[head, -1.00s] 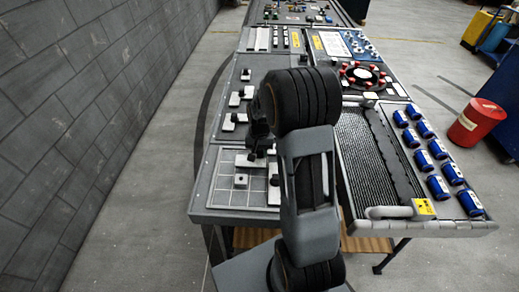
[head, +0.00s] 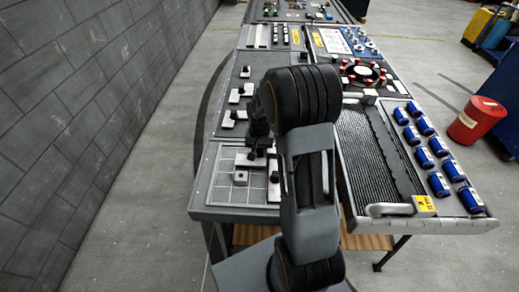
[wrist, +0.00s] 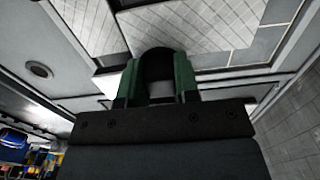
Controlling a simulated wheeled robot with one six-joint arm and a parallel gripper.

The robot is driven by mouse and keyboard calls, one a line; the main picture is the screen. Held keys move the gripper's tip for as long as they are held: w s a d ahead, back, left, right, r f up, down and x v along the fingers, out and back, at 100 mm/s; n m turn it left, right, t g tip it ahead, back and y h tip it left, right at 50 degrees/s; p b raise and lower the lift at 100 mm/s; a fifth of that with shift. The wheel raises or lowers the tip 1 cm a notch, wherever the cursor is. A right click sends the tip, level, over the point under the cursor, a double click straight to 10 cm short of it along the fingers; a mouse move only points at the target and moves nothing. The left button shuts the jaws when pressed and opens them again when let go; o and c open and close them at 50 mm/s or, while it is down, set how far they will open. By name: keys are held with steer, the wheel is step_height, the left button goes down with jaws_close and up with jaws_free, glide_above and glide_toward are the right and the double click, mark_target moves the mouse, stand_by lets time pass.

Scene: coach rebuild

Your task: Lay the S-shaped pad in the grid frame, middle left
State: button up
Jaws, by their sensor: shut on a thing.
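The grid frame (head: 227,190) lies at the near left of the bench in the head view, with pale pads carrying dark knobs in it. My gripper (wrist: 158,82) has green fingers shut on a dark round knob (wrist: 160,62) in the wrist view. The knob appears to belong to the S-shaped pad, whose outline I cannot make out. In the head view my gripper (head: 258,143) is a dark shape over the back part of the frame, partly hidden by my arm. I cannot tell whether the held pad touches the frame.
Several pale knobbed pads (head: 228,121) lie on the grey board behind the frame. To the right is a tray with a ribbed dark strip (head: 365,155) and several blue cylinders (head: 438,184). A red drum (head: 474,120) stands on the floor at right.

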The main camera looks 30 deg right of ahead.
steer(key=shift+f+b, duration=0.95)
steer(key=shift+f, duration=0.2)
stand_by(1.6)
steer(key=o, duration=1)
steer(key=shift+r, duration=0.2)
steer(key=shift+r+p, duration=0.75)
steer(key=shift+r, duration=0.1)
steer(key=shift+o, duration=0.4)
steer(key=o, duration=0.3)
steer(key=shift+o, duration=0.2)
